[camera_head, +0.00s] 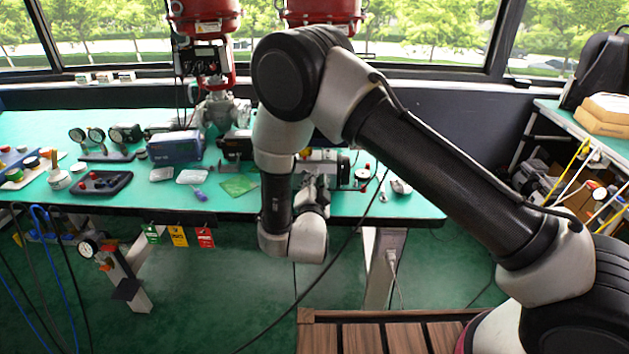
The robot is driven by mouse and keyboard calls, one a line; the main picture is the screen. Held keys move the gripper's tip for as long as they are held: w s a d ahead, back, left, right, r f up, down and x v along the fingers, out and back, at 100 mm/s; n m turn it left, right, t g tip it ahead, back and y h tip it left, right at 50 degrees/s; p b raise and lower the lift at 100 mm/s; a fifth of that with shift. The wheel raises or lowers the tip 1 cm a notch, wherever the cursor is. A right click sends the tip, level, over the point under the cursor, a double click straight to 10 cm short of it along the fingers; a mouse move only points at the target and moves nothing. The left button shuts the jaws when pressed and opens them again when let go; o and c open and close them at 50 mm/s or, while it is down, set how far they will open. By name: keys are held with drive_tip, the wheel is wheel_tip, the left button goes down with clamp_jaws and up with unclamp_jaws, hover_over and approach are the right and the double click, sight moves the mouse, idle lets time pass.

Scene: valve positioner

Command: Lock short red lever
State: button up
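My gripper (314,188) is at the front edge of the green bench, partly hidden behind my own wrist. I cannot tell whether its fingers are open or shut, or whether they touch anything. I cannot make out a short red lever for certain. Part of that device is hidden by my wrist. A red tag (205,237) hangs from the bench's front edge, beside yellow and green tags.
The green bench (120,205) holds a blue-grey box (175,147), several gauges (95,135) and a black tray (101,183) on the left. Red actuators (205,15) stand at the back. A pipe with a gauge (88,248) stands below the left front edge. A cable crosses the floor.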

drive_tip(key=s, duration=0.7)
drive_tip(key=shift+s+a, duration=0.15)
drive_tip(key=shift+s, duration=0.1)
idle(0.4)
